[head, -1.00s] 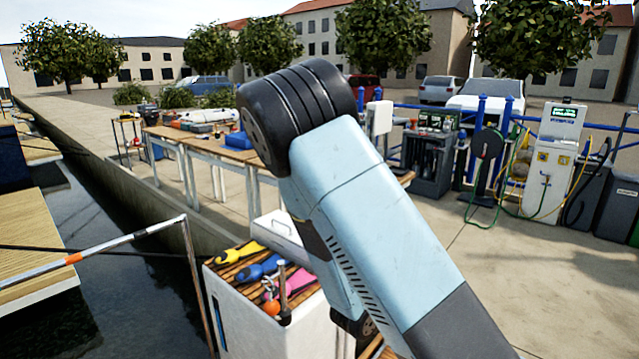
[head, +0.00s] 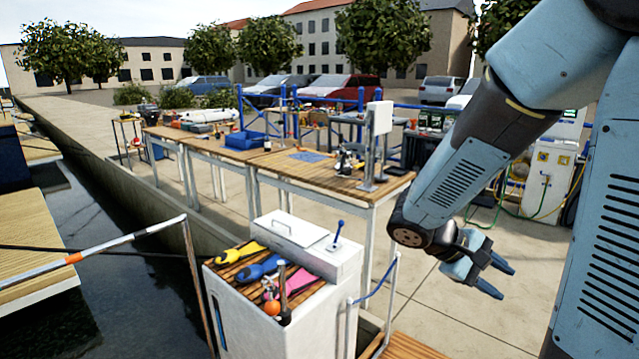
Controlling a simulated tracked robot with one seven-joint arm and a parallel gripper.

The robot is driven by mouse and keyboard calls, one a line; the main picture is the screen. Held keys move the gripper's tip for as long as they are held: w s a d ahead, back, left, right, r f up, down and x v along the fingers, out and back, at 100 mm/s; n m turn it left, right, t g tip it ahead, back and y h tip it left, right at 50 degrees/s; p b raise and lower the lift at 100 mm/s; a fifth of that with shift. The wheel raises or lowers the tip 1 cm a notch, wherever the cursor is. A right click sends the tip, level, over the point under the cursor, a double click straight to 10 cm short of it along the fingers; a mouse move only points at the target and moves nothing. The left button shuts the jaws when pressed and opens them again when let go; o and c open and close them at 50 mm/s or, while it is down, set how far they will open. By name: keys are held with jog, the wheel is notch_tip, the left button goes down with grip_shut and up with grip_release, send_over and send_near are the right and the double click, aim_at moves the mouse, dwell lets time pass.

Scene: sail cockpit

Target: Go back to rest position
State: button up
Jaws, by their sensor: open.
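My gripper (head: 497,280) hangs at the right of the head view, to the right of the white cockpit locker. It is open, its two blue fingers point down and to the right, and nothing shows between them. My arm comes down from the upper right corner, bent at the elbow. The gripper is apart from the locker and the workbench in the picture.
A white locker (head: 250,325) with a slatted top holds a yellow tool (head: 243,252), a blue tool (head: 260,267) and a pink one (head: 298,281). A wooden workbench (head: 300,172) stands behind. Water lies at left. A rail (head: 374,285) stands beside the locker. Paving right of it looks clear.

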jog(key=s+a+r+m+t+y, duration=0.5)
jog(key=s+a+r+t+y, duration=0.2)
jog(key=a+r+y, duration=0.3)
notch_tip(320, 180, up, 2)
jog(key=shift+s+r+y, duration=0.1)
jog(key=shift+s+y, duration=0.2)
jog(key=shift+y, duration=0.2)
